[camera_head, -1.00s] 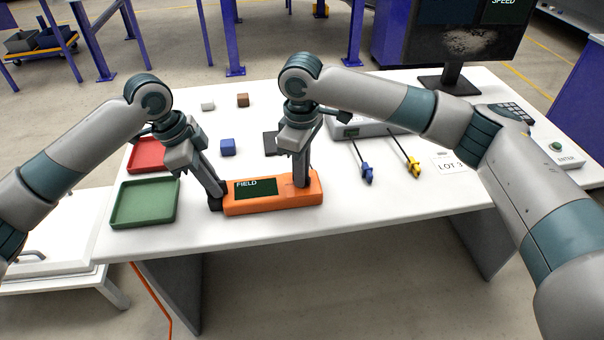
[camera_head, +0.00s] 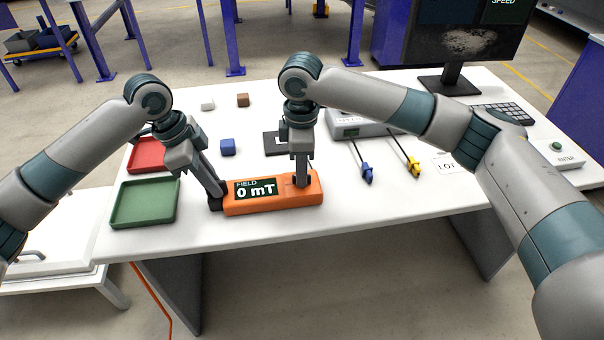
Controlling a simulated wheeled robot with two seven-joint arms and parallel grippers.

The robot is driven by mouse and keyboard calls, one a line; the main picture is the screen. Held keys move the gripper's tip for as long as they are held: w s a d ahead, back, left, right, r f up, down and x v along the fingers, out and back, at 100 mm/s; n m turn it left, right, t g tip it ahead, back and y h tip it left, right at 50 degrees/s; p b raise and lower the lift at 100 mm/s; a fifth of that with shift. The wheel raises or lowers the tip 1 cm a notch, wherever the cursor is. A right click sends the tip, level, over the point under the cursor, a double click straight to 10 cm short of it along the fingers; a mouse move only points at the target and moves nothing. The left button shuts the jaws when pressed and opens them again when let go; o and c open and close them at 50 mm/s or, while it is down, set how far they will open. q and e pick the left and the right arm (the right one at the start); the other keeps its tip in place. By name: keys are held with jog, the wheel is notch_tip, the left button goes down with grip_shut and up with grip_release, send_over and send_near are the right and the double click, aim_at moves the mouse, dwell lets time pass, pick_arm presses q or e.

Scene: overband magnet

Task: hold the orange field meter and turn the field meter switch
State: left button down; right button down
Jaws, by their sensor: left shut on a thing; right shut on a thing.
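The orange field meter (camera_head: 273,206) lies flat near the front edge of the white table. Its dark screen (camera_head: 256,189) reads "FIELD 0 mT". My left gripper (camera_head: 216,203) is shut on the meter's left end. My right gripper (camera_head: 301,182) points down onto the right part of the meter's top face and is shut on the switch there. The switch itself is hidden by the fingers.
A green tray (camera_head: 146,224) and a red tray (camera_head: 147,168) lie left of the meter. Blue (camera_head: 367,174) and yellow (camera_head: 414,168) probes lie to the right. A monitor (camera_head: 462,45) stands at the back.

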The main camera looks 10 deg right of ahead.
jog(key=shift+n, duration=0.3)
jog(key=shift+n, duration=0.3)
jog(key=c, duration=1.8)
grip_release()
jog(key=shift+o, duration=0.2)
jog(key=shift+r, duration=0.15)
notch_tip(320, 180, up, 12)
notch_tip(320, 180, up, 8)
